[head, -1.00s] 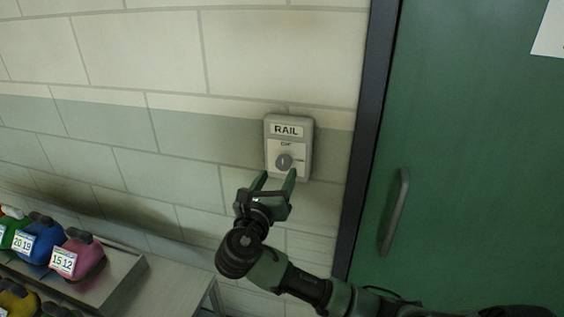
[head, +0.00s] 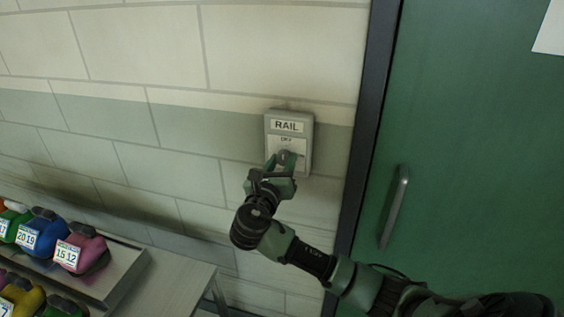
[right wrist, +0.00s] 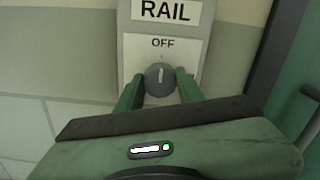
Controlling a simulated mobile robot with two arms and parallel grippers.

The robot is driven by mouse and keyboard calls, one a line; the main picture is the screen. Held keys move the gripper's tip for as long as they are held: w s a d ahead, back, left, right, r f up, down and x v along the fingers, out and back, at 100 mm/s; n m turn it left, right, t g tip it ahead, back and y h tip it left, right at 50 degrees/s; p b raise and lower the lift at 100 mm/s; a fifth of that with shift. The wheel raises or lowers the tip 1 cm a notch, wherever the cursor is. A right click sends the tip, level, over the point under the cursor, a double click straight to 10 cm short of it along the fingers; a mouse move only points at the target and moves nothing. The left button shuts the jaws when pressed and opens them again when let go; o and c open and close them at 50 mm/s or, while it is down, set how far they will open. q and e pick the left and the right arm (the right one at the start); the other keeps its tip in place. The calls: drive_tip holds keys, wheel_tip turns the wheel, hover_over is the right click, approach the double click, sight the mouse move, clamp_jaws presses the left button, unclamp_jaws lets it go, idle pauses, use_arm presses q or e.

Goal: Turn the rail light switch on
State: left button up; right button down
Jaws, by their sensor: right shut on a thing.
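The rail light switch (head: 303,130) is a grey box on the wall with a RAIL label and a round grey knob. In the right wrist view the knob (right wrist: 159,79) has a white mark pointing up toward the word OFF on the switch plate (right wrist: 133,50). My right gripper (head: 282,163) is at the knob, shut on it, with one green finger on each side. The fingers (right wrist: 160,90) also show in the right wrist view. The knob is partly hidden by the fingers in the head view. My left gripper is not in view.
A green door (head: 470,160) with a handle (head: 396,205) and dark frame is right of the switch. At lower left, a tray (head: 125,278) of colourful numbered bags (head: 85,245) sits by a grey table (head: 180,285). The wall around the switch is bare.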

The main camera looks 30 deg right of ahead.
drive_tip(key=shift+m, duration=0.3)
drive_tip(key=m, duration=0.3)
drive_tip(key=shift+a+f, duration=0.1)
drive_tip(key=m, duration=0.4)
drive_tip(key=shift+b, duration=0.4)
drive_tip(key=m+b, duration=0.2)
drive_tip(key=m, duration=0.2)
drive_tip(key=shift+f+m, duration=0.15)
drive_tip(key=shift+m, duration=0.15)
drive_tip(key=m+b, duration=0.3)
drive_tip(key=m, duration=0.2)
drive_tip(key=shift+m, duration=0.3)
drive_tip(key=c, duration=0.9)
unclamp_jaws()
drive_tip(key=shift+r, duration=0.2)
